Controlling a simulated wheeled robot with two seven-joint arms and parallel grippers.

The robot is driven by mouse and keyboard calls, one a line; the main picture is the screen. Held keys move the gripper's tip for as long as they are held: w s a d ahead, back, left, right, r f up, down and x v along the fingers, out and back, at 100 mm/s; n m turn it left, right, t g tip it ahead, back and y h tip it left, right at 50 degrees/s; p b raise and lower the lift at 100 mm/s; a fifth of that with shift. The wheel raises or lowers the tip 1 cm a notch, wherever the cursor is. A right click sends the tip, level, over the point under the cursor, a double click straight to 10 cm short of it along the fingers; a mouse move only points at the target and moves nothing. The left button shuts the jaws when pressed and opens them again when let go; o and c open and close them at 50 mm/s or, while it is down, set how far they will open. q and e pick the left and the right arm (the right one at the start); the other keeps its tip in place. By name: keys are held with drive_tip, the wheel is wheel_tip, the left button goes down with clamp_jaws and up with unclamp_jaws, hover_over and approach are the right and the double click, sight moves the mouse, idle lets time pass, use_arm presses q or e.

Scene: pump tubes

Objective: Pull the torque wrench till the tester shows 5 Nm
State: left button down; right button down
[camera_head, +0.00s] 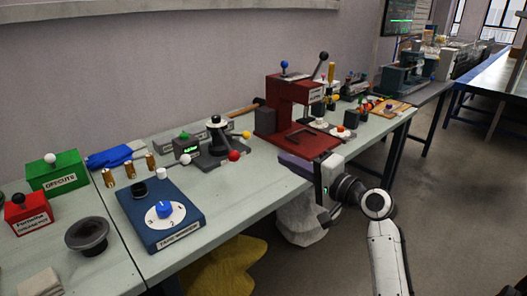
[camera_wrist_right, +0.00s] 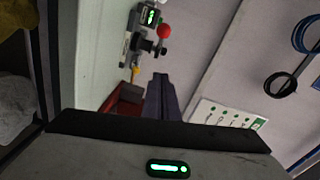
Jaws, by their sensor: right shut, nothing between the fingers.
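A small dark box with a green lit display (camera_head: 188,149), which looks like the tester, stands on the bench left of centre. Its reading is too small to make out. Beside it is a dark base with an upright post (camera_head: 214,136) and rods ending in red and yellow balls. I cannot tell which part is the torque wrench. The display (camera_wrist_right: 150,17) and red ball (camera_wrist_right: 164,31) also show at the top of the right wrist view. My right gripper (camera_head: 285,158) is shut and empty at the bench's front edge, apart from these; its fingers (camera_wrist_right: 161,80) show in the wrist view.
A red press (camera_head: 290,120) stands just behind my right gripper. A blue box with a dial (camera_head: 163,222), a dark cup (camera_head: 87,235) and green (camera_head: 56,170) and red (camera_head: 27,212) boxes stand at the left. The bench front right of the blue box is clear.

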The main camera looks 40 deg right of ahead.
drive_tip(key=w+a+f+p, duration=0.1)
drive_tip(key=w+a, duration=0.3)
drive_tip(key=w, duration=0.6)
drive_tip(key=shift+a+f, duration=0.2)
drive_tip(key=shift+a, duration=0.05)
drive_tip(key=shift+w, duration=0.1)
